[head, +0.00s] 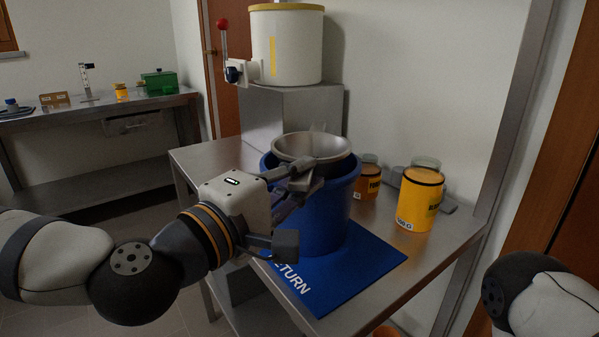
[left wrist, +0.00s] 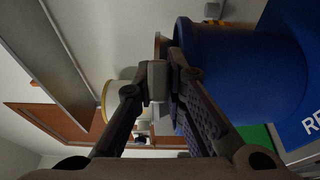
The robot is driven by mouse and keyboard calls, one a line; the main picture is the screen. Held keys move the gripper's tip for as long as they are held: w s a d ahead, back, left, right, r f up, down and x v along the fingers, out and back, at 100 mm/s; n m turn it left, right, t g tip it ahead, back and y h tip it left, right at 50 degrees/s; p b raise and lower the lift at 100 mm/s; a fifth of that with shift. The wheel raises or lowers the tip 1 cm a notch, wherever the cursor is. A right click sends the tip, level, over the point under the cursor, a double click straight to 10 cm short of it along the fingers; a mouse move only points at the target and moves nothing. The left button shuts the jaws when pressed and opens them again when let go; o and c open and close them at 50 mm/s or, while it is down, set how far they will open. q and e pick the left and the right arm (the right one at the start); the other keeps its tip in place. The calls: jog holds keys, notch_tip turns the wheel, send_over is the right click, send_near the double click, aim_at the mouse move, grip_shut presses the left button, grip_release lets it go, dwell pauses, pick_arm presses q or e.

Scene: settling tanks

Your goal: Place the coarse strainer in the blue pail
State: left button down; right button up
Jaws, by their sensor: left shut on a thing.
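The strainer (head: 312,145), a shallow grey metal bowl, sits at the mouth of the blue pail (head: 325,215). Its rim is above the pail's rim and its lower part is hidden; I cannot tell whether it rests on the pail. My left gripper (head: 305,172) is shut on the strainer's near edge, at the pail's front rim. In the left wrist view, the fingers (left wrist: 166,82) close beside the blue pail (left wrist: 240,65), with a strip of the strainer (left wrist: 162,45) beyond them. My right gripper is out of view.
The pail stands on a blue mat (head: 345,270) lettered "RETURN" on a steel table (head: 440,265). Orange-yellow jars (head: 418,205) (head: 366,182) stand to its right. A white tank (head: 287,48) with a red-knobbed lever stands behind. A side bench (head: 60,115) is at left.

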pick_arm(q)
jog(key=shift+f, duration=0.25)
jog(key=c, duration=1.9)
grip_release()
jog(key=shift+f, duration=0.1)
